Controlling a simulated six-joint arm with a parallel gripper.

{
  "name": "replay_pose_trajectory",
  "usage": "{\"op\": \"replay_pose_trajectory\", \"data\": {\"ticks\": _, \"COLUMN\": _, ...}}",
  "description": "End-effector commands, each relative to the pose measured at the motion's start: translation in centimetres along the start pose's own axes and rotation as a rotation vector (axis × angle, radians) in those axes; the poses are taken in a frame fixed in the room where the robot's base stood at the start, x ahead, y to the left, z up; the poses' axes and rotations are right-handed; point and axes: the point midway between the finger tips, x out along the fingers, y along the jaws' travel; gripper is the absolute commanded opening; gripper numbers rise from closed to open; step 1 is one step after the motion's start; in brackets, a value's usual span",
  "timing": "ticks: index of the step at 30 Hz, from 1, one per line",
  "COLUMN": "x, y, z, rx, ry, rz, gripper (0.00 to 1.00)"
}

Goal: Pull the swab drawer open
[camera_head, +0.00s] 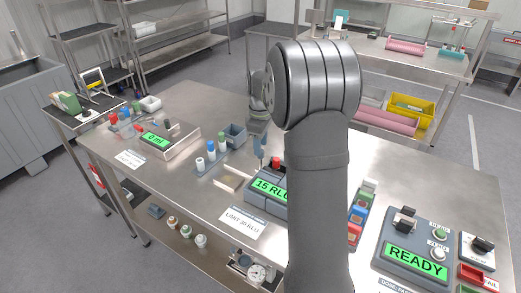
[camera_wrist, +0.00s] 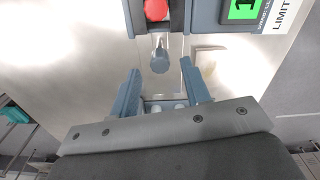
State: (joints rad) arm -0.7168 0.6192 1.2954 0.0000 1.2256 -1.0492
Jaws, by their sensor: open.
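My gripper (camera_wrist: 161,70) is open in the wrist view, its two blue-grey fingers apart with nothing held between their tips. A short blue-grey knob (camera_wrist: 160,56) is just beyond the fingertips, roughly centred between them and apart from both. It sticks out from a dark grey unit with a red top part (camera_wrist: 156,9). I cannot tell for sure that this knob is the swab drawer's handle. In the head view my arm covers part of the grey reader showing 15 RLU (camera_head: 265,187), and the drawer front is not clearly visible.
A pale flat piece (camera_head: 233,178) lies beside the reader. A rack with capped vials (camera_head: 211,151) and a small blue-grey bin (camera_head: 235,135) stand close by. A limit card (camera_head: 243,222) lies in front. A READY panel (camera_head: 415,255) is at right. Bare steel (camera_head: 180,100) lies behind.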

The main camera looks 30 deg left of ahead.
Motion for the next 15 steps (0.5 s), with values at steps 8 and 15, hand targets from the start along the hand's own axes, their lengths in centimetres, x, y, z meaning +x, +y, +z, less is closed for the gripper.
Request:
{"op": "replay_pose_trajectory", "data": {"ticks": 8, "x": 2.7, "y": 0.0, "z": 0.0, "rx": 0.000, "ry": 0.000, "rz": 0.000, "gripper": 0.43}}
{"op": "replay_pose_trajectory", "data": {"ticks": 15, "x": 2.9, "y": 0.0, "z": 0.0, "rx": 0.000, "ry": 0.000, "rz": 0.001, "gripper": 0.43}}
